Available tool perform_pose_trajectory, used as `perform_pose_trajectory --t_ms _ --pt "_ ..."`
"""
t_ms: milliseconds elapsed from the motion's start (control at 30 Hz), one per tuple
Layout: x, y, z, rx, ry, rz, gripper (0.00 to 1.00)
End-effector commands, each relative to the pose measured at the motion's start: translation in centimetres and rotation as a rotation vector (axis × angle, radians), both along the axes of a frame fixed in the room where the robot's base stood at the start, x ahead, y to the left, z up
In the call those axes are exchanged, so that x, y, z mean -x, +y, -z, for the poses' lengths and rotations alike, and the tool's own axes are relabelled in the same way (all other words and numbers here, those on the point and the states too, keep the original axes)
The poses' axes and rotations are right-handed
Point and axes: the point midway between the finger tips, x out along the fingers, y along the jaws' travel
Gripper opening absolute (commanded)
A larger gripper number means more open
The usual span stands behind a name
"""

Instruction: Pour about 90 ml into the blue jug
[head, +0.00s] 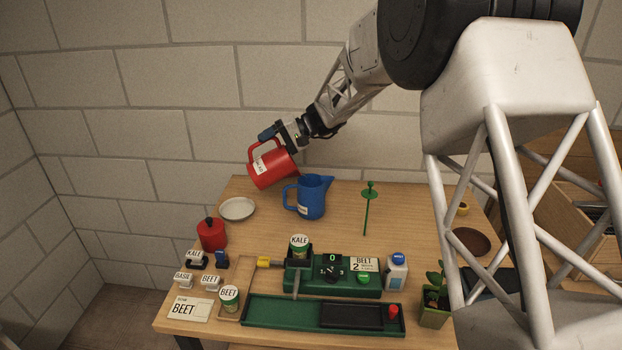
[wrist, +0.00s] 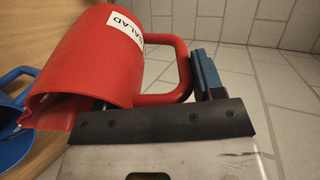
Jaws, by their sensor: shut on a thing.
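A blue jug (head: 312,197) stands upright on the back part of the table, its handle to the left and its spout to the right. My gripper (head: 290,134) is shut on the handle of a red jug (head: 272,168) and holds it in the air, tilted, above and left of the blue jug. In the wrist view the red jug (wrist: 95,70) has a white label ending in "ALAD", and its lip points toward the blue jug (wrist: 15,125) at the left edge. No stream of liquid is visible. The liquid levels in both jugs are hidden.
A white dish (head: 237,208) lies left of the blue jug, and a green stand (head: 367,205) rises to its right. A red canister (head: 211,234), label blocks and a green seeding device (head: 330,280) fill the front. A block wall stands close behind.

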Motion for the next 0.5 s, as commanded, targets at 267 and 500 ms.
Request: perform_pose_trajectory --t_ms 267,500 --pt "-0.09 -0.22 -0.17 -0.017 0.005 0.0 0.23" --pt "-0.16 -0.42 -0.33 -0.034 0.012 0.0 0.23"
